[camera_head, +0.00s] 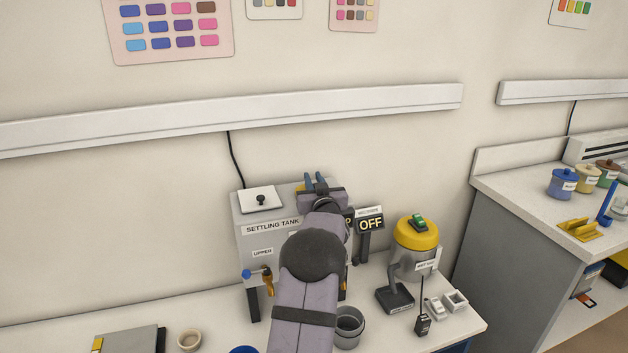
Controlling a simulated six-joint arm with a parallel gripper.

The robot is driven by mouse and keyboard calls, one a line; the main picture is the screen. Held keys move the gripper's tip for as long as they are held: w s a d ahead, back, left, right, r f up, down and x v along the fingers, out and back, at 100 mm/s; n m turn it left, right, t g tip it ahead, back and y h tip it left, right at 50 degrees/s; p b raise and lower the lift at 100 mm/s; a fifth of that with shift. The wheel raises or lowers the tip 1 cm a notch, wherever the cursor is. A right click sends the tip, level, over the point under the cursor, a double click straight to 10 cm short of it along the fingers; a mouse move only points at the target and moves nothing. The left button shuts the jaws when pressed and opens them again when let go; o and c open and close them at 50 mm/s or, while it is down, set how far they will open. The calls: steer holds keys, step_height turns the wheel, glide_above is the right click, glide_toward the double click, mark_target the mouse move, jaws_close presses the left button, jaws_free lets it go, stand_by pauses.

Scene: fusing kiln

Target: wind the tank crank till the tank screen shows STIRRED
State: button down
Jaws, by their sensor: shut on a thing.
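A dark screen edge (349,218) with a bit of yellow lettering shows just right of my arm. The rest of that screen is hidden, so I cannot read it.
A separate screen (370,223) reads OFF. Right of it stands a yellow-topped canister (416,236) with a green switch. A grey cup (349,325) is close beside my arm.

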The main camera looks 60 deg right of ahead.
steer(key=n+t+y+p, duration=0.1)
steer(key=p, duration=0.1)
steer(key=n+t+y+p, duration=0.1)
steer(key=shift+d+r+t+y+p, duration=0.1)
steer(key=shift+r+t+y+p, duration=0.2)
steer(key=shift+t+p, duration=0.1)
steer(key=shift+w+f+n+t+y+p, duration=0.15)
steer(key=shift+n+t+y+p, duration=0.35)
steer(key=shift+n+y, duration=0.15)
steer(key=shift+w+n+t+y, duration=0.1)
steer(key=shift+n+t+y, duration=0.3)
steer(key=shift+n+y, duration=0.2)
steer(key=shift+w+f+n+t+y+p, duration=0.1)
steer(key=shift+n+t+y+p, duration=0.3)
steer(key=shift+y, duration=0.35)
steer(key=shift+w+n+t+y, duration=0.1)
steer(key=shift+n+t+y, duration=0.2)
steer(key=shift+n+y, duration=0.35)
steer(key=c, duration=1.6)
jaws_free()
steer(key=shift+c, duration=0.2)
steer(key=shift+s, duration=0.2)
